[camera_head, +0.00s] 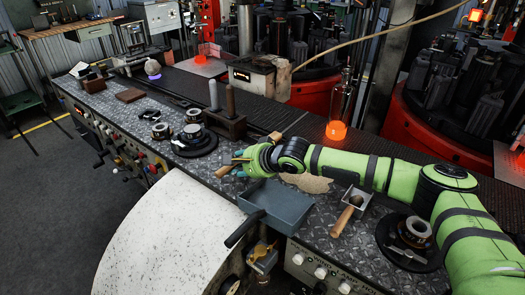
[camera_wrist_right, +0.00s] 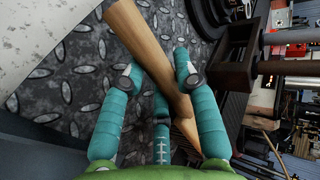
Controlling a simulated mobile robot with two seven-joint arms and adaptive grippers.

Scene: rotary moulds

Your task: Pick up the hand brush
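A light wooden handle (camera_head: 224,171), which seems to be the hand brush, lies low at the front edge of the metal bench in the head view. My right gripper (camera_head: 243,165) is over it with teal fingers on either side. In the right wrist view the wooden handle (camera_wrist_right: 150,50) runs slantwise between the fingertips of my right gripper (camera_wrist_right: 158,76). The fingertips are close to its sides, but I cannot tell whether they press on it. Any bristles are hidden. My left gripper is not in view.
A blue-grey pan (camera_head: 283,204) with a dark handle lies just in front of my right gripper. A metal scoop with a wooden handle (camera_head: 342,222) lies to the right. A dark block with upright posts (camera_head: 225,124) stands behind. A glowing glass bottle (camera_head: 337,130) stands further right.

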